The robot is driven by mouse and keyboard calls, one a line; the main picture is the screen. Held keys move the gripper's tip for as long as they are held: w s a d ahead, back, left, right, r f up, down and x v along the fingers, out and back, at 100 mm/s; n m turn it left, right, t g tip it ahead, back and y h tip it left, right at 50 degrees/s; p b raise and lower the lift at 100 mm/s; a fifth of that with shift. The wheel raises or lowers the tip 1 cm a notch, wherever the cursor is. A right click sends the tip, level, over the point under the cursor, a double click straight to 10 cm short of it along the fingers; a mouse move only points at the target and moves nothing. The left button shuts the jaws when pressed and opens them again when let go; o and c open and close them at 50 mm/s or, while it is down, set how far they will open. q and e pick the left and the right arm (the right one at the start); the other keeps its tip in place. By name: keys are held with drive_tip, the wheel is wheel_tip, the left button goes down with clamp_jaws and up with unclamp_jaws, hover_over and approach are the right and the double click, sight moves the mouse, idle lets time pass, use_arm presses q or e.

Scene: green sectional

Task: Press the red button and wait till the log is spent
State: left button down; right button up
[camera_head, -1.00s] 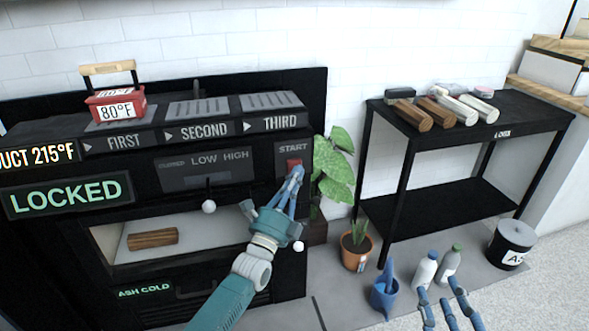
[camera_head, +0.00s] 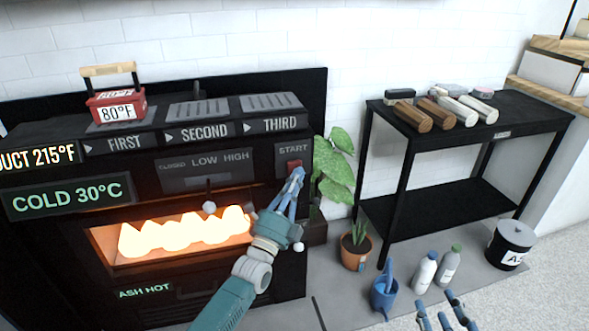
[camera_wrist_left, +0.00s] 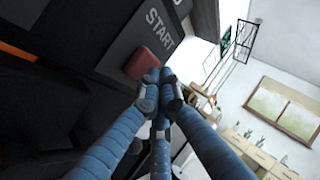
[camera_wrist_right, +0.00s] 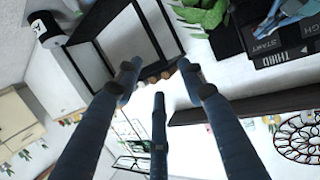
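The red button (camera_head: 293,166) sits under the START label on the stove's right side. My left gripper (camera_head: 298,176) has its fingertips together right at the button's lower edge; in the left wrist view the button (camera_wrist_left: 142,62) is just beyond the fingertips (camera_wrist_left: 160,78). I cannot tell if they touch it. Bright flames (camera_head: 185,232) fill the firebox and hide the log. The stove's panel (camera_head: 68,196) reads COLD 30°C, and a lower label (camera_head: 145,290) reads ASH HOT. My right gripper (camera_head: 447,310) is open and empty at the bottom right; its spread fingers (camera_wrist_right: 160,80) show in the right wrist view.
A red box (camera_head: 115,103) reading 80°F stands on the FIRST plate. A black table (camera_head: 480,120) at right holds several logs. A potted plant (camera_head: 356,250), watering can (camera_head: 384,292), bottles (camera_head: 425,270) and ash bucket (camera_head: 512,243) stand on the floor.

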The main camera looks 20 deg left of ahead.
use_arm(q)
drive_tip(key=shift+s+d+p, duration=0.25)
drive_tip(key=shift+s+p, duration=0.05)
drive_tip(key=shift+s, duration=0.05)
drive_tip(key=shift+s+d, duration=0.1)
drive_tip(key=shift+s, duration=0.1)
use_arm(e)
wheel_tip(320, 180, down, 6)
drive_tip(key=s+d+g, duration=0.1)
drive_tip(key=s+g, duration=0.1)
drive_tip(key=s, duration=0.1)
drive_tip(key=shift+d+r+g+h, duration=0.25)
drive_tip(key=shift+g+h, duration=0.05)
drive_tip(key=shift+h, duration=0.1)
drive_tip(key=shift+r, duration=0.1)
